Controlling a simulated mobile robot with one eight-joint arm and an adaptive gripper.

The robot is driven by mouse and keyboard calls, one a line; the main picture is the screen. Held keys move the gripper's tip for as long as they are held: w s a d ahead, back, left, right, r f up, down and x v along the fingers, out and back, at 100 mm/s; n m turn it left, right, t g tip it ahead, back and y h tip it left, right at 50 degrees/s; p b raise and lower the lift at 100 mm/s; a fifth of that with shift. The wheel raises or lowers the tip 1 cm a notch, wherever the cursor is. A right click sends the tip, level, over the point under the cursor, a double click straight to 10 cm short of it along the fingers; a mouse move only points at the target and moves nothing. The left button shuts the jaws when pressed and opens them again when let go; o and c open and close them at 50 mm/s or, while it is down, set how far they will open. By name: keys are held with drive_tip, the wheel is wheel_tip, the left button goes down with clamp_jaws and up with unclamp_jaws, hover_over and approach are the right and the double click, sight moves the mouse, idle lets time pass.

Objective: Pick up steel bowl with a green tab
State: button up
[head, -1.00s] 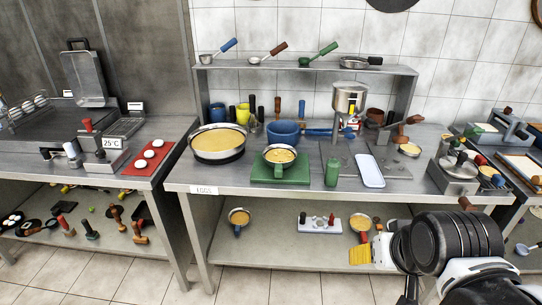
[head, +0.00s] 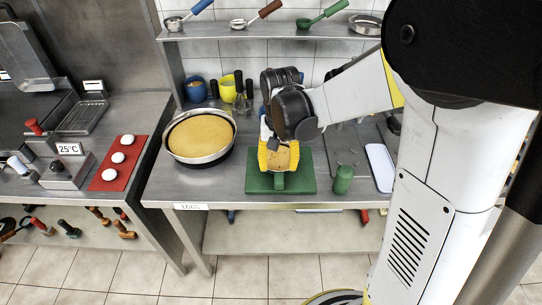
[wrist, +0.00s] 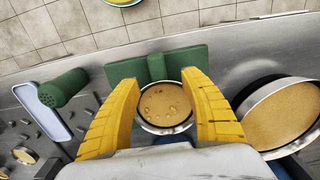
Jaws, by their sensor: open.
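The steel bowl (head: 280,162) has a green tab (head: 279,181) toward the front and pale yellow contents. It rests on a green board (head: 304,182) on the steel counter. In the wrist view the bowl (wrist: 164,106) lies between the two fingers, its green tab (wrist: 156,67) pointing to the top of the picture. My gripper (head: 279,153) has yellow fingers and comes down from above the board. It is open, with one finger on each side of the bowl in the wrist view (wrist: 161,82). I cannot tell whether the fingers touch the bowl.
A large steel pan (head: 201,136) with yellow filling stands left of the board. A green cylinder (head: 343,179) and a pale blue tray (head: 380,166) stand to the right. Blue and yellow cups (head: 226,88) are behind. My arm hides the counter's right side.

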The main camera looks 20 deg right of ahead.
sight(279, 174)
drive_tip(key=f+b, duration=0.1)
drive_tip(key=f, duration=0.1)
drive_tip(key=f+b, duration=0.1)
drive_tip(key=f, duration=0.2)
drive_tip(key=f+b, duration=0.1)
drive_tip(key=f, duration=0.1)
drive_tip(key=shift+w+d+f, duration=0.25)
drive_tip(key=shift+d+f, duration=0.05)
drive_tip(key=shift+r, duration=0.1)
clamp_jaws()
